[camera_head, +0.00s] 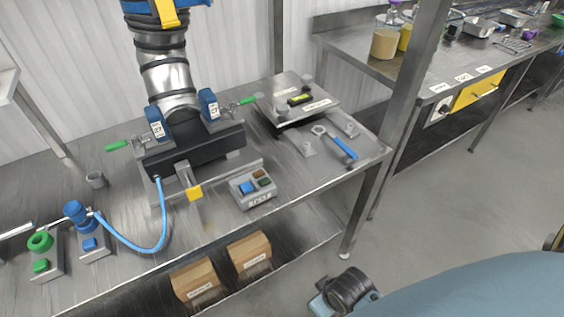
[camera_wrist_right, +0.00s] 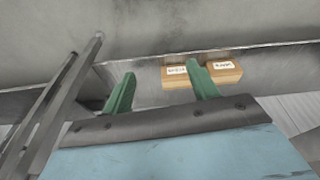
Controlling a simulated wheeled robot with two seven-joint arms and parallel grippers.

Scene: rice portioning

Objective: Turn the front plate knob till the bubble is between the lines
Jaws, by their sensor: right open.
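A flat metal plate (camera_head: 322,92) sits at the back right of the bench, slightly raised, with a dark gap under its front edge. A black level with a yellow-green vial (camera_head: 300,98) lies on it. The bubble and lines are too small to make out. A small grey knob-like part (camera_head: 282,113) shows at the plate's front left; I cannot tell whether it is the front knob. My right gripper (camera_wrist_right: 160,74) shows in the right wrist view, its two green fingers apart and empty, well away from the plate. My left gripper is not in view.
The metal bench (camera_head: 115,215) carries a clamp fixture under a duct, a button box (camera_head: 252,188), a blue-handled wrench (camera_head: 340,146) and a blue hose (camera_head: 150,248). Cardboard boxes (camera_head: 195,280) sit on the lower shelf, also in the wrist view (camera_wrist_right: 222,72).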

